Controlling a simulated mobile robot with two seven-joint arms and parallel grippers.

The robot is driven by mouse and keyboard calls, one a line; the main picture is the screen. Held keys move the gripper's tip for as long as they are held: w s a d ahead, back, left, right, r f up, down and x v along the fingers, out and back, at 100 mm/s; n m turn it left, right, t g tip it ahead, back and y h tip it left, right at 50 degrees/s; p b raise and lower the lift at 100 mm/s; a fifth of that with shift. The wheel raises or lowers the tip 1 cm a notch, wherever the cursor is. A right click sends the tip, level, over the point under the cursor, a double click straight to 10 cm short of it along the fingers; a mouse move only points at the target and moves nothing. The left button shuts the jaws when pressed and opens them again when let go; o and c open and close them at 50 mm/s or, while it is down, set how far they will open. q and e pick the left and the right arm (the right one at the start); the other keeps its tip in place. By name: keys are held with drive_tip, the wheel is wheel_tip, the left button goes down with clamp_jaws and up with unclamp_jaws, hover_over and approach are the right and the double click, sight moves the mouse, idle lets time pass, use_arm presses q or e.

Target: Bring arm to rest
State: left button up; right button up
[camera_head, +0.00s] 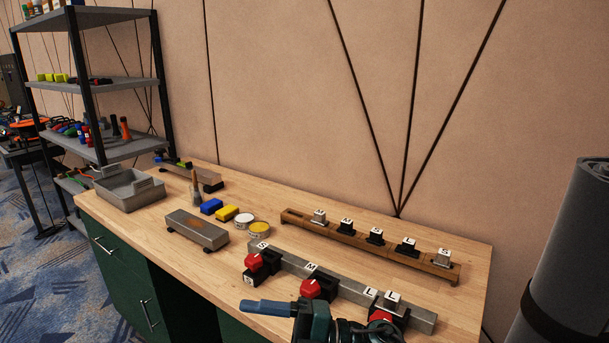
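The wooden workbench (115,219) with green drawers stands against the wall. On it, a wooden rail (369,244) carries several small blocks marked with letters. A grey metal rail (348,285) in front of it carries red and black pieces (314,289) with lettered tags.
A shelf rack (99,85) stands behind left. A dark cylinder (574,255) fills the right edge.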

drive_tip(key=w+d+f+m+t+h+p, duration=0.1)
drive_tip(key=d+f+m+t+h, duration=0.3)
drive_tip(key=m+t, duration=0.5)
drive_tip(key=d+f+m+t+h+p, duration=0.15)
drive_tip(key=d+m+t+h, duration=0.25)
drive_tip(key=d+m+t, duration=0.55)
drive_tip(key=s+d+f+m+g+h, duration=0.4)
drive_tip(key=s+f+m, duration=0.1)
drive_tip(key=f, duration=0.3)
drive_tip(key=s+d+f+m+g+h, duration=0.4)
drive_tip(key=s+f+m, duration=0.1)
drive_tip(key=s+f, duration=0.3)
drive_tip(key=shift+s+m, duration=0.25)
drive_tip(key=shift+m, duration=0.1)
